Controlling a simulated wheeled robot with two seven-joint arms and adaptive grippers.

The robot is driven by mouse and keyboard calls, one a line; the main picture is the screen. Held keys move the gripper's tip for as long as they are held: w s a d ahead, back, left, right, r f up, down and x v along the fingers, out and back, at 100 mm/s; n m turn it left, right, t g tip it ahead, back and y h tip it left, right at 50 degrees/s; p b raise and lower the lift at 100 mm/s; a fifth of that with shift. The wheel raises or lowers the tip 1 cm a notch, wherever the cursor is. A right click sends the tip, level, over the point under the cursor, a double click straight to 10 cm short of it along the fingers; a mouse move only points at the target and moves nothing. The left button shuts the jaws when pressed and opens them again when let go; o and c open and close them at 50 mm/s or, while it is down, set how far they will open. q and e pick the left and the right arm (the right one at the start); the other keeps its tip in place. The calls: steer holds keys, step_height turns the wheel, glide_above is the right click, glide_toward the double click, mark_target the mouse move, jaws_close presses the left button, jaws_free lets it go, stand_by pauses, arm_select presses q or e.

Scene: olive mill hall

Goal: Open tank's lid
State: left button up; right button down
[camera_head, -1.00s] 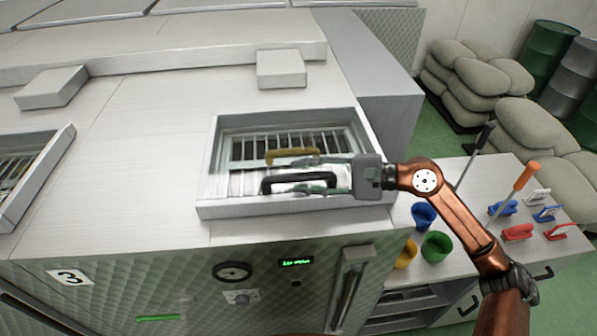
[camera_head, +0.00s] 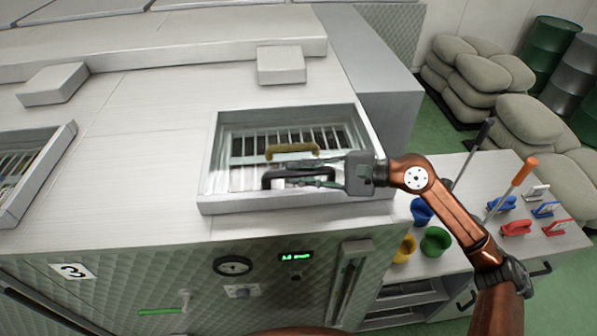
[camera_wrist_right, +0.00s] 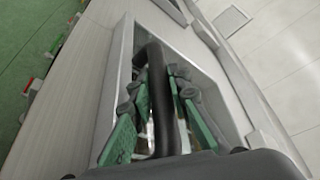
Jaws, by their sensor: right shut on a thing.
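The tank (camera_head: 110,160) is a large pale metal body with a raised rectangular frame (camera_head: 212,165) around an opening. Inside the frame are a slatted grate (camera_head: 250,145), a yellow handle (camera_head: 292,150) and, nearer the front, a black handle (camera_head: 270,180). My right gripper (camera_head: 305,176) reaches in from the right and is shut on the black handle. In the right wrist view the black bar (camera_wrist_right: 160,100) runs between the green-padded fingers. The lid's edges are hard to make out behind the gripper. My left gripper is out of view.
A side table (camera_head: 470,185) at the right holds blue, yellow and green cups (camera_head: 435,242) and several small coloured tools (camera_head: 517,228). Sacks (camera_head: 480,80) and drums (camera_head: 548,55) stand behind.

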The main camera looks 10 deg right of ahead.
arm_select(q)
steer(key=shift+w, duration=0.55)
arm_select(e)
steer(key=shift+w+r+p, duration=0.2)
steer(key=shift+r+p, duration=0.25)
steer(key=shift+r, duration=0.65)
arm_select(q)
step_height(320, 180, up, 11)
steer(key=p, duration=0.9)
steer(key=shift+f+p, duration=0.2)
steer(key=shift+p, duration=0.1)
arm_select(e)
steer(key=w+r+m+g, duration=0.1)
steer(key=w+r+m, duration=0.1)
steer(key=w+r, duration=0.3)
steer(key=w+r+m+g, duration=0.1)
steer(key=w+r, duration=0.4)
steer(key=r, duration=0.9)
steer(key=shift+w+r+m+h, duration=0.15)
steer(key=shift+w+m+h, duration=0.25)
steer(key=shift+m, duration=0.1)
steer(key=c, duration=1.8)
jaws_free()
steer(key=shift+f, duration=0.2)
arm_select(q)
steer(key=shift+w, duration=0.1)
arm_select(e)
steer(key=v, duration=1.2)
steer(key=shift+r, duration=0.1)
